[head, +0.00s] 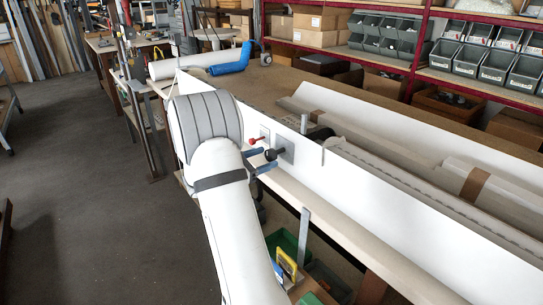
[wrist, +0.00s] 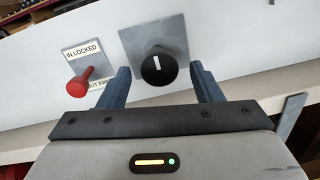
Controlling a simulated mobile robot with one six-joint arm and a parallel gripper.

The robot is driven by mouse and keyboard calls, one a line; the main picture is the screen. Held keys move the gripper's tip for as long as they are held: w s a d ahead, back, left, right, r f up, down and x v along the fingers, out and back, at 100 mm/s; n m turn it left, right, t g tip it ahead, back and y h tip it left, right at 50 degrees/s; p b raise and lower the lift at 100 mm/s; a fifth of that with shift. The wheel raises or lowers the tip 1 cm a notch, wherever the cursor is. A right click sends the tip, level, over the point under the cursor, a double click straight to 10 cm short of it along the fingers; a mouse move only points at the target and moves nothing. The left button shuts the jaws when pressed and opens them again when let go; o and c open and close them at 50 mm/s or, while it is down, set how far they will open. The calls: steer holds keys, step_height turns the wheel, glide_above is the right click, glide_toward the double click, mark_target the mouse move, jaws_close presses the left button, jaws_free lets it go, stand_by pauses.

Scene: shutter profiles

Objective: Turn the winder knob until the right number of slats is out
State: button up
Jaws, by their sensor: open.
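The winder knob (wrist: 158,66) is black and round, with a white mark pointing about straight up in the wrist view. It sits on a grey square plate (wrist: 172,40) on a white upright board; the knob also shows in the head view (head: 271,154). My gripper (wrist: 159,71) is open, with one blue finger on each side of the knob and visible gaps to it. In the head view my gripper (head: 260,161) is right at the board. A long grey ribbed strip (head: 430,207), perhaps slats, lies behind the board; I cannot tell how many are out.
A red knob (wrist: 77,87) sticks out left of the winder knob, close to my left finger. Its label (wrist: 82,50) reads "IN LOCKED"; the lower line is partly hidden. A grey upright bracket (head: 304,236) stands below right. A blue tool (head: 231,62) lies farther back.

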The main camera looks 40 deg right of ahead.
mark_target(267, 157)
steer(key=shift+s+d, duration=0.15)
steer(key=shift+d, duration=0.65)
steer(key=shift+s+d, duration=0.1)
steer(key=shift+d, duration=0.65)
steer(key=shift+c, duration=0.2)
steer(key=c, duration=0.9)
steer(key=shift+d, duration=0.1)
steer(key=shift+c, duration=0.2)
